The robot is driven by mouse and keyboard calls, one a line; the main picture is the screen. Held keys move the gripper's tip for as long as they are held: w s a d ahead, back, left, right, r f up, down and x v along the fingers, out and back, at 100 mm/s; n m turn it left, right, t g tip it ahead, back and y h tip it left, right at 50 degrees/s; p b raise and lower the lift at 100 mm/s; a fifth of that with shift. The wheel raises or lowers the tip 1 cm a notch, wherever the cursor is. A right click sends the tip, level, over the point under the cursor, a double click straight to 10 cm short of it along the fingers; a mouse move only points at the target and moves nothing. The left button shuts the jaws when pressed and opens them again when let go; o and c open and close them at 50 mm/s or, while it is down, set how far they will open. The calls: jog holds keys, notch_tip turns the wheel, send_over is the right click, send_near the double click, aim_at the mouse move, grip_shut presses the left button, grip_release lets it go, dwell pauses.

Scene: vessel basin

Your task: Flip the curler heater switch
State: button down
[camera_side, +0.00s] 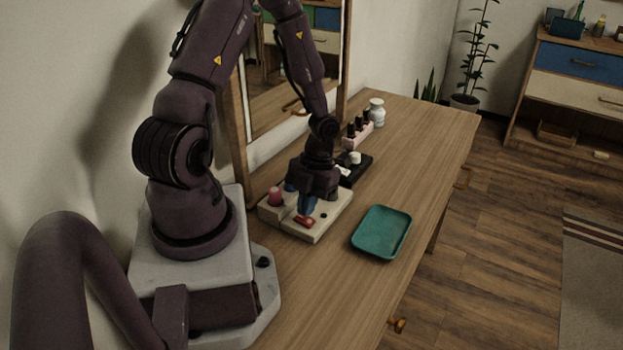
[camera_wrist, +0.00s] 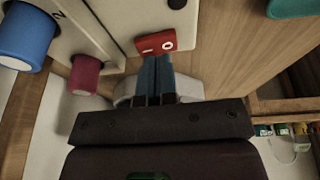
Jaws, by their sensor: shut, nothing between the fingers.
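The curler heater (camera_side: 325,221) is a cream box on the wooden table, with blue and pink curlers standing on it. Its red rocker switch (camera_side: 304,222) is on the front part of the box. In the wrist view the red switch (camera_wrist: 156,43) shows a dash and a circle in white. My gripper (camera_side: 302,212) is shut and empty, pointing down with its blue fingertips right at the switch. In the wrist view the fingertips (camera_wrist: 155,60) end at the switch's lower edge; whether they touch it I cannot tell. A pink curler (camera_wrist: 84,75) and a blue curler (camera_wrist: 24,36) stand to the left.
A teal tray (camera_side: 382,253) lies to the right of the heater. A black tray (camera_side: 362,170), a pink rack of dark bottles (camera_side: 358,132) and a white jar (camera_side: 376,112) stand behind. A mirror (camera_side: 283,92) leans at the wall. The table's right side is clear.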

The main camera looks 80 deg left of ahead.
jog(key=d+v, duration=0.1)
jog(key=v, duration=1.2)
jog(key=shift+s, duration=0.2)
jog(key=shift+r, duration=0.1)
jog(key=shift+s+a+r, duration=0.2)
jog(key=shift+s+a, duration=0.15)
jog(key=shift+a, duration=0.3)
jog(key=x, duration=1.2)
jog(key=shift+w+a+f, duration=0.1)
jog(key=shift+a+f, duration=0.1)
jog(key=shift+f, duration=0.1)
jog(key=shift+a+f, duration=0.15)
jog(key=shift+f, duration=0.65)
